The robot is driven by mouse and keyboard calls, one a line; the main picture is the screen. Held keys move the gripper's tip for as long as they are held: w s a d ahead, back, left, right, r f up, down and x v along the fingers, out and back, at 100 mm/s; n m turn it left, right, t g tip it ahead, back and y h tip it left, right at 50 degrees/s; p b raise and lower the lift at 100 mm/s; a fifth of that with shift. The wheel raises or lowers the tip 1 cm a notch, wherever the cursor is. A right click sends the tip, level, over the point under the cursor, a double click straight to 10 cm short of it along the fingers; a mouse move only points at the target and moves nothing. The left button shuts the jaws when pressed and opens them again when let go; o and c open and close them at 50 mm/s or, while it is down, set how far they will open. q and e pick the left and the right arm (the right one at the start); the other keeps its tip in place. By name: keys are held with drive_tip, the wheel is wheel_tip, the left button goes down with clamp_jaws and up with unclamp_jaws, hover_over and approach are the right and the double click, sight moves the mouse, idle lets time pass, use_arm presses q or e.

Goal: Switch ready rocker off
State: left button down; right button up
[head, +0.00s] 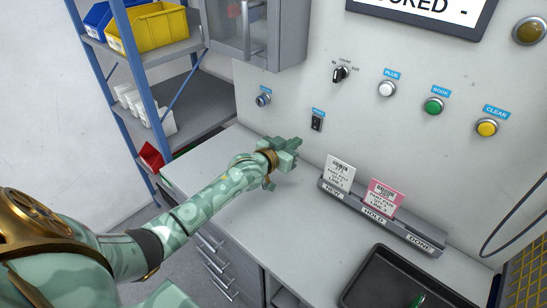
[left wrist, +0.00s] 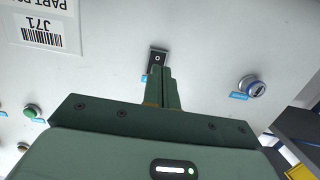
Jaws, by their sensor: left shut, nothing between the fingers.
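The ready rocker (head: 317,122) is a small black switch in the pale wall panel, under a small blue label. In the left wrist view the rocker (left wrist: 158,55) shows a round mark on its visible part, and the fingertips cover its lower edge. Which way it is tilted is too small to tell. My left gripper (head: 297,144) is shut and empty, just below and left of the rocker in the head view. Its green fingers (left wrist: 161,70) point at the rocker in the left wrist view; I cannot tell whether they touch it. My right gripper is not in view.
A round switch (head: 263,99) sits left of the rocker. A black selector knob (head: 340,74) and white (head: 387,89), green (head: 433,106) and yellow (head: 486,127) buttons are to the right. A card rack (head: 405,235) and black tray (head: 372,264) occupy the bench.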

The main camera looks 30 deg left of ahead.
use_arm(q)
drive_tip(key=s+a+f+p, duration=0.1)
drive_tip(key=s, duration=0.5)
drive_tip(key=shift+s+f, duration=0.25)
drive_tip(key=shift+f, duration=0.1)
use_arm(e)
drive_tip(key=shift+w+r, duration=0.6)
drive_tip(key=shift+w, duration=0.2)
